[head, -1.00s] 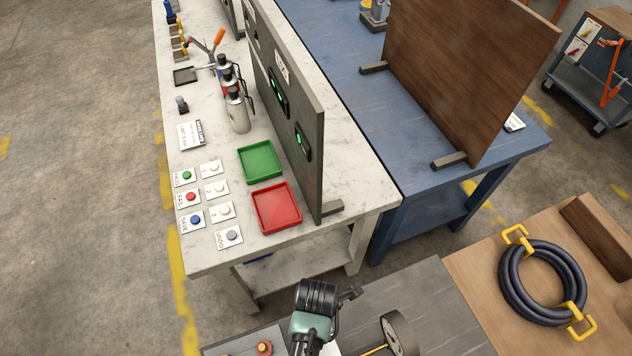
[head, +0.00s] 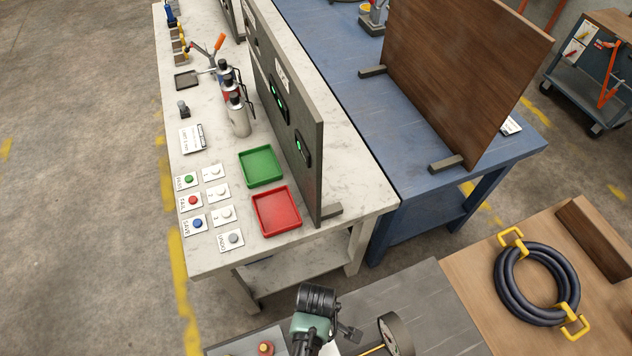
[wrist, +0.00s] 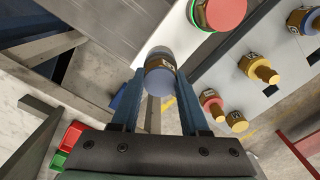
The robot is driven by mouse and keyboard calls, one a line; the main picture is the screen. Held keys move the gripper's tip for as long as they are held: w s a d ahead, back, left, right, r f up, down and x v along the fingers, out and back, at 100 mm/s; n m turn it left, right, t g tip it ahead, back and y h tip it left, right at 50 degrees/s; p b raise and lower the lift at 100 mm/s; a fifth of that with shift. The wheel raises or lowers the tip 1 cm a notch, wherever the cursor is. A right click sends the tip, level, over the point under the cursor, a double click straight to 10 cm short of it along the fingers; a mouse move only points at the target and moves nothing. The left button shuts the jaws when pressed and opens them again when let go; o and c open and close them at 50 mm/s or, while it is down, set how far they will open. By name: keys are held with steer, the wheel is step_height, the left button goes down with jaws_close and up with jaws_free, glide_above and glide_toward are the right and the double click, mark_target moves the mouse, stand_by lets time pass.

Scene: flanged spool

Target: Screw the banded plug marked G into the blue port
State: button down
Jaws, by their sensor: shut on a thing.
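In the wrist view my gripper (wrist: 160,62) is shut on a banded plug (wrist: 160,83). The plug has a grey far end, a brown band with a small mark, and a blue-grey round near face. The mark is too small to read surely as G. A blue round part (wrist: 314,98) shows at the right edge of the wrist view, cut off; I cannot tell whether it is the blue port. The held plug is apart from it. In the head view the fingers and plug cannot be made out; only my arm shows at the bottom.
The wrist view shows a red-faced fitting (wrist: 225,12), a yellow fitting (wrist: 260,69) and other coloured fittings on pale panels. A cable coil (head: 538,284) lies right.

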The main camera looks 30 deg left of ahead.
steer(key=shift+s+f+m, duration=0.15)
steer(key=shift+m, duration=0.15)
steer(key=m+p, duration=0.1)
steer(key=m, duration=1.1)
steer(key=shift+c, duration=1.6)
jaws_free()
